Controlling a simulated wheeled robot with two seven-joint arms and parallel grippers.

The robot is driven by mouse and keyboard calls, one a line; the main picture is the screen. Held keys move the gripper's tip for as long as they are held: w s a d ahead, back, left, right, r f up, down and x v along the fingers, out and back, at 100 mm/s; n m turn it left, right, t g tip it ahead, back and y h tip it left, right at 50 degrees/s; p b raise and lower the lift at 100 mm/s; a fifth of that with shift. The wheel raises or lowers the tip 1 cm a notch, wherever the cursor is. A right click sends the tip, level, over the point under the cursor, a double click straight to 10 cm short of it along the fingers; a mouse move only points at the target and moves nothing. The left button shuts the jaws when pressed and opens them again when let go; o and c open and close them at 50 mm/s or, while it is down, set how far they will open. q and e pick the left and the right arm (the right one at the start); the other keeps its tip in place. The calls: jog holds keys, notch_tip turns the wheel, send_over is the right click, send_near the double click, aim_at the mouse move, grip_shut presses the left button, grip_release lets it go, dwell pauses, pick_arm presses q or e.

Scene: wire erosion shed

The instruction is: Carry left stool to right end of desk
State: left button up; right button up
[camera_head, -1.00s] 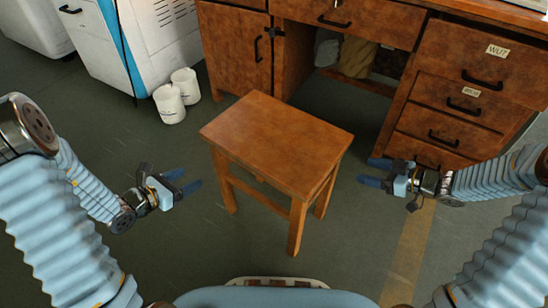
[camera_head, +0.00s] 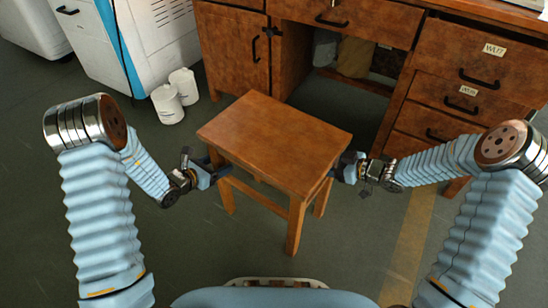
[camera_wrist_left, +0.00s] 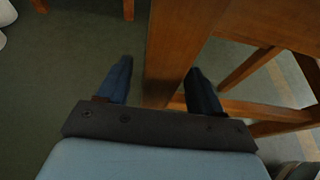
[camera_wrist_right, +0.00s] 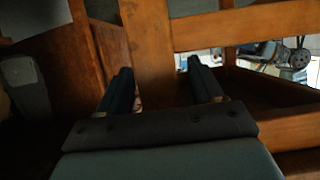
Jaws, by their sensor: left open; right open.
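A brown wooden stool (camera_head: 274,140) stands upright on the floor in front of the desk (camera_head: 240,48). My left gripper (camera_head: 222,172) is open at the stool's left side; in the left wrist view its fingers (camera_wrist_left: 160,85) stand on either side of a stool leg (camera_wrist_left: 172,50). My right gripper (camera_head: 338,170) is open at the stool's right side; in the right wrist view its fingers (camera_wrist_right: 162,88) stand on either side of another leg (camera_wrist_right: 150,45). Whether the fingers touch the legs I cannot tell. In the head view the fingertips are partly hidden by the stool.
White canisters (camera_head: 168,104) and a white-blue machine cabinet (camera_head: 130,40) stand at the left. The desk's drawers (camera_head: 462,88) are at the right. A yellow floor stripe (camera_head: 410,240) runs along the right. Floor in front of the stool is clear.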

pick_arm(q)
jog(key=shift+w, duration=0.1)
pick_arm(e)
jog(key=shift+a, duration=0.1)
pick_arm(q)
jog(key=shift+c, duration=0.3)
pick_arm(e)
jog(key=shift+c, duration=0.3)
pick_arm(q)
grip_shut()
pick_arm(e)
grip_shut()
dwell(0.4)
pick_arm(q)
jog(key=shift+w+r, duration=0.1)
jog(key=shift+r, duration=0.05)
pick_arm(e)
jog(key=shift+w+r, duration=0.15)
jog(key=shift+r, duration=0.05)
